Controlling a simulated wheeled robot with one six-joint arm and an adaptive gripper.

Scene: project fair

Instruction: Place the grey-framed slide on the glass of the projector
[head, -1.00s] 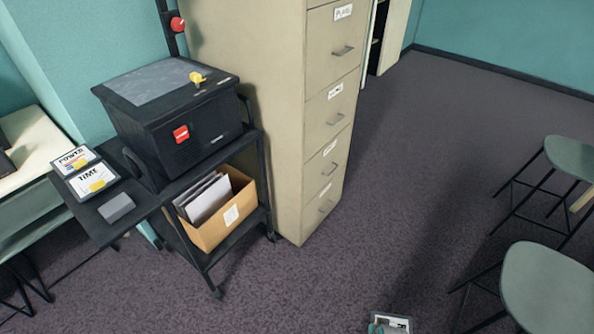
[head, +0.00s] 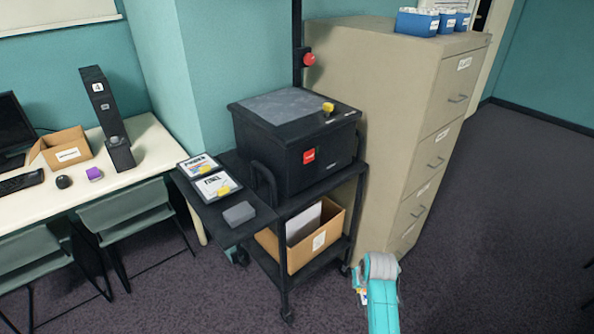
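The projector (head: 294,145) is a black box on a black cart, with a flat grey glass (head: 285,107) on top that is bare. A yellow knob (head: 328,107) sits at the right edge of the glass. My gripper (head: 362,288) is low at the bottom right of the cart, mostly hidden behind my teal arm. A small sliver of a white and coloured thing, apparently the grey-framed slide (head: 362,295), shows at it, apart from the projector. Its fingers and most of the slide are hidden.
Two other slides with yellow tabs, POWER (head: 198,166) and TIME (head: 216,186), lie on the cart's side shelf beside a grey block (head: 239,213). A cardboard box (head: 318,240) is below. A red-knobbed post (head: 298,40) and filing cabinet (head: 420,110) stand behind and right.

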